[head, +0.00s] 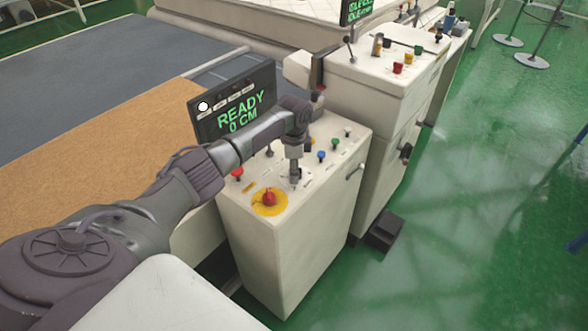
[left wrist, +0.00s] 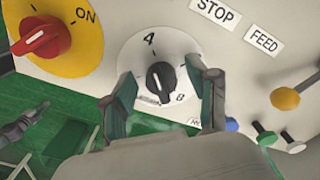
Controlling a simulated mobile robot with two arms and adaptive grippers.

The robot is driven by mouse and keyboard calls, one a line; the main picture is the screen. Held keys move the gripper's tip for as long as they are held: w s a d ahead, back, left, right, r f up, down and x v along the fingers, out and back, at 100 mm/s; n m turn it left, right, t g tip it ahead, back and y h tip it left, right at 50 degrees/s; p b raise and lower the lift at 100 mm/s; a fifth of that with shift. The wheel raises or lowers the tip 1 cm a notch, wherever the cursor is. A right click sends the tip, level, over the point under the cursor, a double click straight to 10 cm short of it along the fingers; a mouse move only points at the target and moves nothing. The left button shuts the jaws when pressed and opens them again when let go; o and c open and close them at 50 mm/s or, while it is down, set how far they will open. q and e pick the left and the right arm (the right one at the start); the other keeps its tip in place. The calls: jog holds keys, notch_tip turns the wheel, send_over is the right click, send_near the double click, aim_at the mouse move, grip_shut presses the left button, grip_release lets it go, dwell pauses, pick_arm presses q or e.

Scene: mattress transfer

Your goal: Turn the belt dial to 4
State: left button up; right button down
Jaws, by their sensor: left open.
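The belt dial (left wrist: 160,78) is a black knob on a white disc marked 4 and 8 in the left wrist view. The 4 is above the knob and the 8 is at its lower right. The knob's long axis runs nearly up and down in the picture; which end is its pointer is hard to tell. My left gripper (left wrist: 165,103) is open, with one finger on each side of the knob; I cannot tell whether they touch it. In the head view the left gripper (head: 294,178) points down at the control panel top and hides the dial. My right gripper is not in view.
A red switch on a yellow disc (head: 268,198) is beside the gripper. Green, blue and other buttons (head: 321,156) are on the other side. A display (head: 235,108) reading READY 0 CM stands behind. A second panel cabinet (head: 385,80) stands farther back. Green floor is open at right.

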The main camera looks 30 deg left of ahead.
pick_arm(q)
notch_tip(320, 180, up, 12)
dwell(0.5)
dwell(0.3)
